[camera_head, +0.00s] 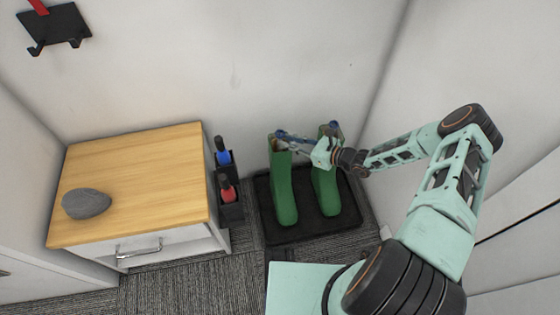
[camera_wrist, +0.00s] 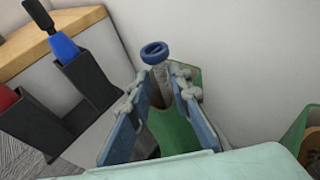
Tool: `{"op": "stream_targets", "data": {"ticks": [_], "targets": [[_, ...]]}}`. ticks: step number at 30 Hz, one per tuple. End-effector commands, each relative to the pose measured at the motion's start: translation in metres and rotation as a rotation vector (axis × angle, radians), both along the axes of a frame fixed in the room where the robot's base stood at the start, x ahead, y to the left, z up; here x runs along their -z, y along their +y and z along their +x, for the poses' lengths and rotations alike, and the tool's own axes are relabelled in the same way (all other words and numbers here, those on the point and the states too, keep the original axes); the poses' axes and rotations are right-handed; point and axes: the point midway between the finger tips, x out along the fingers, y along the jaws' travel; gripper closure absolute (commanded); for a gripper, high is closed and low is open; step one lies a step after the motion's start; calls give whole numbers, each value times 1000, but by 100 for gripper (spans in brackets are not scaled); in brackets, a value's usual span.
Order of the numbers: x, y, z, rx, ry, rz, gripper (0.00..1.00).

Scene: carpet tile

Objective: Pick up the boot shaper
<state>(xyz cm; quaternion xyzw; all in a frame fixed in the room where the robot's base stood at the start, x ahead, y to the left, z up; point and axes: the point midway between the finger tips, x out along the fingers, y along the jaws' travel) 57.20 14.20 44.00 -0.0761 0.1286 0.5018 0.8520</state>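The boot shaper (camera_wrist: 160,82) has a blue ring handle and a grey stem. It stands in the opening of a green boot (camera_wrist: 177,133), which in the head view is the left boot (camera_head: 284,190) of a pair. In the wrist view my gripper (camera_wrist: 162,90) is open, with one blue finger on each side of the stem and grey pads near it. Whether the pads touch it I cannot tell. In the head view my gripper (camera_head: 287,139) reaches left over the boot top, and the shaper is hard to make out there.
The right boot (camera_head: 326,190) stands beside it, with a small blue part above its top. Both boots stand on a black tray (camera_head: 265,228). Left of them are a black holder (camera_head: 233,211) with blue and red-handled items and a wooden-topped cabinet (camera_head: 140,180) with a grey stone (camera_head: 86,204).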

Motion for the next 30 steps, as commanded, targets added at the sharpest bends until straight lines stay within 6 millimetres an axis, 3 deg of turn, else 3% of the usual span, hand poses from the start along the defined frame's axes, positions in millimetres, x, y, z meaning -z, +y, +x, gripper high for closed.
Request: {"op": "stream_targets", "data": {"ticks": [9, 15, 21, 30], "targets": [[14, 36, 21, -1, 0, 1, 81], [12, 36, 21, 0, 1, 0, 81], [12, 36, 21, 0, 1, 0, 100], [12, 36, 21, 0, 0, 0, 100]]}}
